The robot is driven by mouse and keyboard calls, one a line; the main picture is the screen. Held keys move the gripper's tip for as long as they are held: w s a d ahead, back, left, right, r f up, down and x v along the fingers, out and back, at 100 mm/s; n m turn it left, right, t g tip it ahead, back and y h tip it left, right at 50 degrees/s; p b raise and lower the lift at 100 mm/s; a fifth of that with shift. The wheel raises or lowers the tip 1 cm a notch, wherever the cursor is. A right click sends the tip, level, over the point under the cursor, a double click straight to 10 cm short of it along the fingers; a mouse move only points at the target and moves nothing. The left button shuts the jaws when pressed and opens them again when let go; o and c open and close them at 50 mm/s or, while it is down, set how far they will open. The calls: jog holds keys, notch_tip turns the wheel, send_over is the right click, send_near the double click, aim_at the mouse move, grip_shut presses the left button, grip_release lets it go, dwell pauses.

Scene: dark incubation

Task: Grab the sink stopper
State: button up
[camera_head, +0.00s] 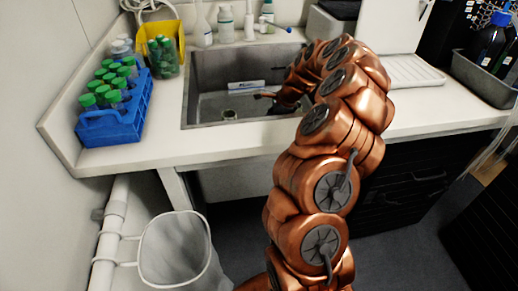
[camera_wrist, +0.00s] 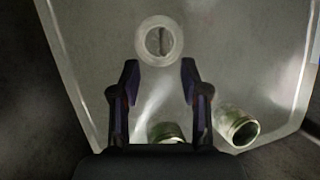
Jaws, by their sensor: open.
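A pale round piece with a dark bar across its middle, which looks like the sink stopper (camera_wrist: 160,41), lies on the sink floor in the wrist view. My gripper (camera_wrist: 160,78) is open and empty. The round piece shows just beyond the fingertips, about midway between them, apart from both. In the head view my gripper (camera_head: 264,96) is down inside the grey sink (camera_head: 207,90), partly hidden by my arm. A small round thing (camera_head: 229,114) lies on the sink floor to its left; I cannot tell whether it is the stopper.
Two glass jars with green insides lie near the fingers, one (camera_wrist: 237,128) right of the right finger, one (camera_wrist: 165,132) partly hidden between the fingers. A blue rack of tubes (camera_head: 115,125) and yellow container (camera_head: 158,32) stand left.

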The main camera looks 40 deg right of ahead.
jog(key=shift+d+x, duration=0.15)
jog(key=shift+x, duration=1.95)
jog(key=shift+d+x, duration=0.15)
jog(key=shift+x, duration=1.9)
jog(key=shift+w, duration=0.1)
jog(key=shift+c, duration=0.2)
grip_shut()
